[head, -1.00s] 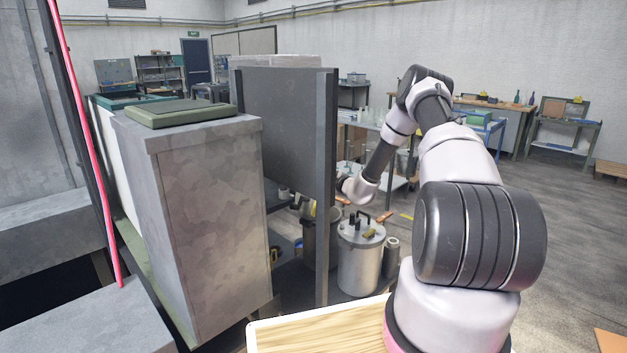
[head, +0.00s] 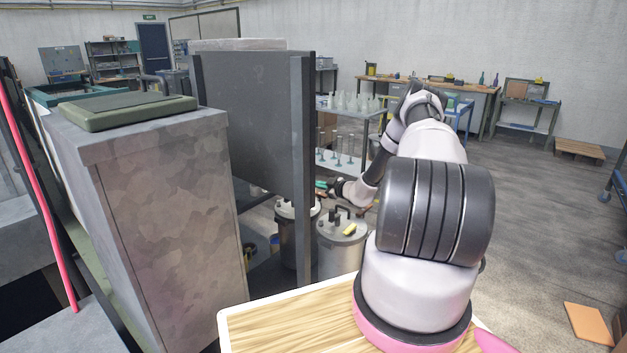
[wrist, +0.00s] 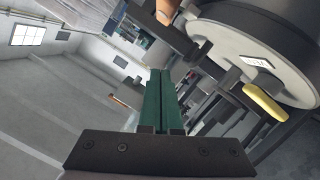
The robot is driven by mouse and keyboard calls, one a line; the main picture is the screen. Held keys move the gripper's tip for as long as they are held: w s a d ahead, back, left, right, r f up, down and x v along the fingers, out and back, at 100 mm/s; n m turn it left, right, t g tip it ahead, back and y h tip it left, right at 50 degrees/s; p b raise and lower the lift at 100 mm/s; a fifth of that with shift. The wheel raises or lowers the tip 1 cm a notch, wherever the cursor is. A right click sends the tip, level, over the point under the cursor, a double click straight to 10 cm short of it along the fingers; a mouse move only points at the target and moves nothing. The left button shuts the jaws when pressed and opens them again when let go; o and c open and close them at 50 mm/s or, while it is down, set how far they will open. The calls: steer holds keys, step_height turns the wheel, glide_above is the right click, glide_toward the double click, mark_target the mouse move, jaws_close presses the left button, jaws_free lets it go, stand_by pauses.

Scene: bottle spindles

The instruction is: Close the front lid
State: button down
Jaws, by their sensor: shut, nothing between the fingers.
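Two metal pots stand on the low base beyond the dark upright panel. The front pot (head: 342,258) has a pale lid (head: 343,232) lying on it, with black fittings and a yellow handle (head: 349,229). The rear pot (head: 297,238) is partly hidden by the panel's post and shows a pale top with a black fitting. My gripper (head: 322,187) is just above and behind the pots, its green fingers together and empty. In the wrist view my gripper (wrist: 158,75) points past a round pot lid (wrist: 265,50) with a yellow handle (wrist: 264,103). I cannot tell if either lid is latched.
The dark panel (head: 262,130) and its post (head: 303,175) stand close left of my arm. A tall grey cabinet (head: 165,220) is nearer left. A shelf with glassware (head: 345,112) stands behind. The floor (head: 545,225) at right is mostly open.

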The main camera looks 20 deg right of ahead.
steer(key=shift+w+d+f, duration=0.15)
steer(key=shift+d+f, duration=0.05)
steer(key=shift+f, duration=0.35)
